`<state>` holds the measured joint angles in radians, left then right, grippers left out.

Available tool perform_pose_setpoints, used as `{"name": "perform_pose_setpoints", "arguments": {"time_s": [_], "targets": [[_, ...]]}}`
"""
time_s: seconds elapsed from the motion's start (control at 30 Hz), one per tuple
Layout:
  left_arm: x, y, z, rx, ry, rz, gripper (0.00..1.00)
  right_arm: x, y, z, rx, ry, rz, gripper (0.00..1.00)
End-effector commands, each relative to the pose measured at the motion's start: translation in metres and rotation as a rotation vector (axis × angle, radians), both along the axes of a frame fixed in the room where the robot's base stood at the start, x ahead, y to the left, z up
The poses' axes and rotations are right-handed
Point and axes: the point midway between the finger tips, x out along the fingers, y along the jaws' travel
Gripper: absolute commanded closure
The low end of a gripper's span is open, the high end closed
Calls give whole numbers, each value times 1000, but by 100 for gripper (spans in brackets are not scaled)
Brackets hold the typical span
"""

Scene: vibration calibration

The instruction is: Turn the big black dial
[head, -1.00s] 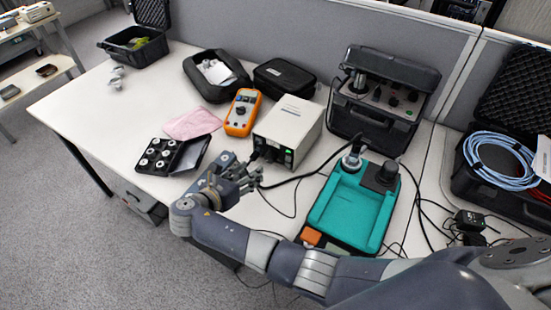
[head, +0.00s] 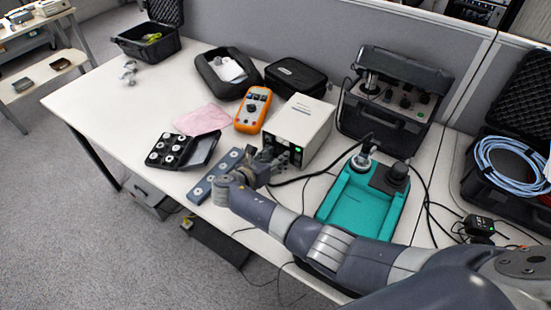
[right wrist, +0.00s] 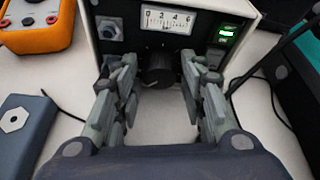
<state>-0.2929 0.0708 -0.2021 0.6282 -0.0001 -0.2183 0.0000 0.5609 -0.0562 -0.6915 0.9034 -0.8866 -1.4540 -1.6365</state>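The big black dial (right wrist: 160,70) is on the front of a light beige box (head: 301,122), below a white 0-to-6 meter. My right gripper (right wrist: 158,84) is open, its fingers on either side of the dial in the right wrist view. Small gaps show between fingers and dial. In the head view my right gripper (head: 276,160) is at the front of the box and hides the dial. My left gripper is not in view.
An orange multimeter (head: 253,110) stands left of the box. A blue-grey bar (head: 219,174) and a black case of discs (head: 172,150) lie further left. A teal tray (head: 354,208) is on the right, with cables nearby.

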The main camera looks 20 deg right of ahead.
Motion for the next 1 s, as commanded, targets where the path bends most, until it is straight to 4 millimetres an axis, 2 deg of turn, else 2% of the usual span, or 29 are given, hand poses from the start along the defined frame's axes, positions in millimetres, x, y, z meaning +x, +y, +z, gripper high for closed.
{"name": "perform_pose_setpoints", "arguments": {"time_s": [0.1, 0.23, 0.27, 0.43, 0.57, 0.73, 1.0], "targets": [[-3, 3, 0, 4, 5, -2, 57, 0, 0, 0, 0, 0, 0, 62], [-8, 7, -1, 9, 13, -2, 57, 0, 0, 0, 0, 0, 0, 91], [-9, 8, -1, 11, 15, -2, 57, 0, 0, 0, 0, 0, 0, 94], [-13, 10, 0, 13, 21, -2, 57, 0, 0, 0, 4, -5, 0, 94], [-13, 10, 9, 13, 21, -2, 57, -1, -1, 2, 41, -52, 1, 94], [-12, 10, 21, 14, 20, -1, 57, -3, -2, 2, 138, -178, 1, 94], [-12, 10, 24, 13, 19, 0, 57, -3, -2, -1, 278, -354, 0, 94]]}}
